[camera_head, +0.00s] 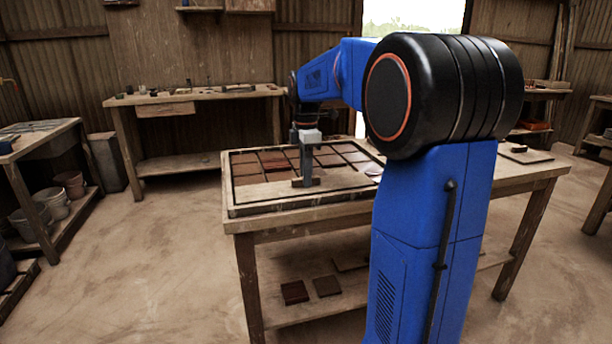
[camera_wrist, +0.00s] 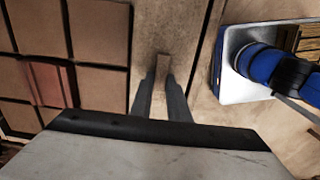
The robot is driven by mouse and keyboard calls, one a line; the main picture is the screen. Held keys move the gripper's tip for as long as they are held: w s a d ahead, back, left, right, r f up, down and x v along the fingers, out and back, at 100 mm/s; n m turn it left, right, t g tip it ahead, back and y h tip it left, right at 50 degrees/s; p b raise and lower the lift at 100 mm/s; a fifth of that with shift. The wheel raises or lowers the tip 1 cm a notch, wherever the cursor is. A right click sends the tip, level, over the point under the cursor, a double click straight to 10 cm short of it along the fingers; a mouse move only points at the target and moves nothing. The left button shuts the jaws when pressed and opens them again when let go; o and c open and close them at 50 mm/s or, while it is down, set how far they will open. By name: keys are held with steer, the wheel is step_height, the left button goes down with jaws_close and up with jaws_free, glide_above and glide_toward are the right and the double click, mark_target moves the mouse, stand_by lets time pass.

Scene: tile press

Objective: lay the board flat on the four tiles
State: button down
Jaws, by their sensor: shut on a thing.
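The board (camera_head: 262,194) is a pale wooden strip along the near side of the framed tray (camera_head: 238,211). It also shows in the wrist view (camera_wrist: 180,30), beside the brown tiles (camera_wrist: 98,32). My gripper (camera_head: 306,180) points down over the board. In the wrist view, its fingers (camera_wrist: 160,90) are shut on a small wooden grip on the board. The board looks about level and low over the tray. I cannot tell if it touches the tiles under it, which are hidden. More tiles (camera_head: 274,165) show in rows behind it.
The tray lies on a wooden table (camera_head: 275,228). Two loose tiles (camera_head: 294,292) lie on its lower shelf. A small panel (camera_head: 525,155) lies at the table's right. Workbenches stand behind and at the left. The floor (camera_head: 170,265) at the left is clear.

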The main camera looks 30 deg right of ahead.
steer(key=shift+f, duration=0.15)
steer(key=c, duration=1.6)
jaws_free()
step_height(320, 180, up, 17)
steer(key=shift+r, duration=0.2)
steer(key=shift+r, duration=3.5)
